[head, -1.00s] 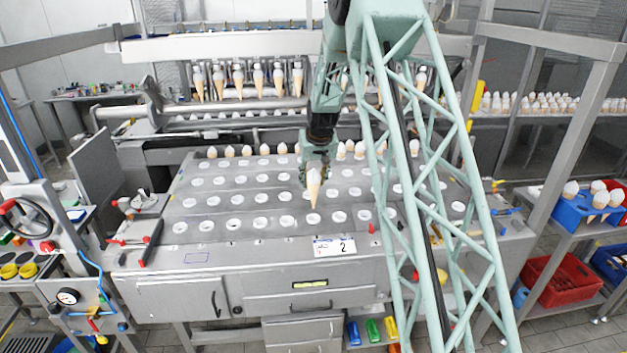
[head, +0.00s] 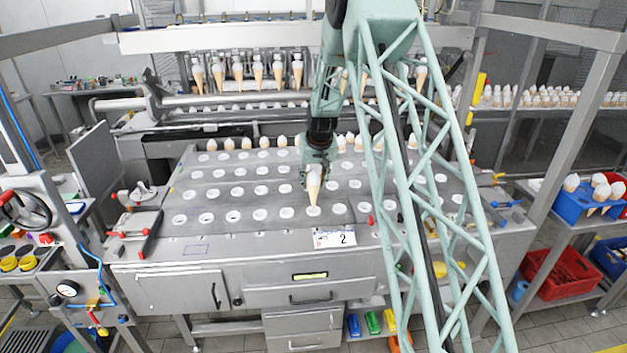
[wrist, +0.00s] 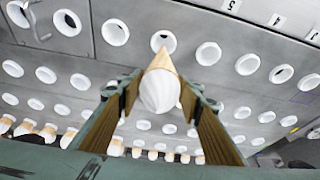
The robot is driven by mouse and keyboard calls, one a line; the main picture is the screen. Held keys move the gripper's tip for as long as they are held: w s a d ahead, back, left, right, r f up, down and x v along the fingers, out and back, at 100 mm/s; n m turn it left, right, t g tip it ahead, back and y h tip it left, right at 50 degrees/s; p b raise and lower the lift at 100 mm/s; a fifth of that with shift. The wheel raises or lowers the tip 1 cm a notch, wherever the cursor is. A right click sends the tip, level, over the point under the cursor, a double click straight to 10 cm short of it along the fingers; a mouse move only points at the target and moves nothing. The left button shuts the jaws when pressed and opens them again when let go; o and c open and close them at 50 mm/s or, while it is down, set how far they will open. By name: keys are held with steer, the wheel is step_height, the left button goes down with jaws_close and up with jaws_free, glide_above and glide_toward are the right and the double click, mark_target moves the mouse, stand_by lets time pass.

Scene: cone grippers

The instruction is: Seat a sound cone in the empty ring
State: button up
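My gripper (head: 315,163) is shut on a cone (head: 313,185), tan with a white top, held tip down above the front row of white rings. In the wrist view the same cone (wrist: 160,90) sits between the two finger pads of my gripper (wrist: 158,84). Its tip overlaps the edge of a front-row ring (wrist: 163,42), whose opening looks dark. In the head view the tip is just above that ring (head: 314,211); I cannot tell whether it has entered it. Other front-row rings, such as one to the left (head: 233,216), hold no standing cone.
Cones stand along the back row (head: 265,143) of the grey ring table (head: 190,248). More cones hang in a rack behind (head: 258,75). A blue crate (head: 572,205) with cones and a red crate (head: 565,275) are at right. A label marked 2 (head: 334,238) is on the front edge.

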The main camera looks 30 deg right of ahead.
steer(key=shift+f+b, duration=0.6)
steer(key=shift+f, duration=1.9)
steer(key=shift+f+b, duration=1.55)
steer(key=shift+f, duration=0.75)
steer(key=o, duration=0.7)
steer(key=shift+o, duration=0.2)
steer(key=v, duration=1.2)
steer(key=shift+s, duration=0.1)
